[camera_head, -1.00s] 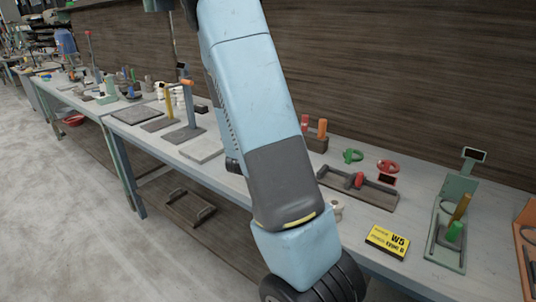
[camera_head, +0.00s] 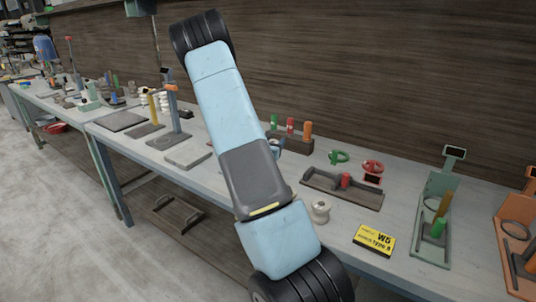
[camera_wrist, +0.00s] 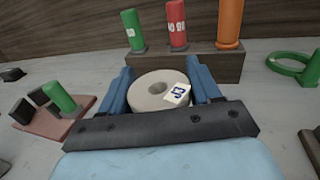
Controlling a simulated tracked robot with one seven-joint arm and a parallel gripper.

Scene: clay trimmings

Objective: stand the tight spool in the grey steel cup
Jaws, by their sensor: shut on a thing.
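In the wrist view, my gripper (camera_wrist: 160,88) is shut on a pale cream spool (camera_wrist: 148,94) with a hole in its middle and a small white label. The blue fingers lie on either side of it. In the head view, my gripper (camera_head: 276,148) is mostly hidden behind my arm, near the peg block. A second cream spool (camera_head: 320,210) stands on the bench, right of my arm. I cannot tell from looks which spool is the tight one. I cannot make out a grey steel cup in either view.
A wooden block (camera_wrist: 190,66) with green, red and orange pegs stands just beyond the held spool. A green ring (camera_head: 339,157), a red ring (camera_head: 372,167), a dark tray (camera_head: 318,181) and a yellow W5 box (camera_head: 374,239) are to the right. A grey slab (camera_head: 187,155) lies left.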

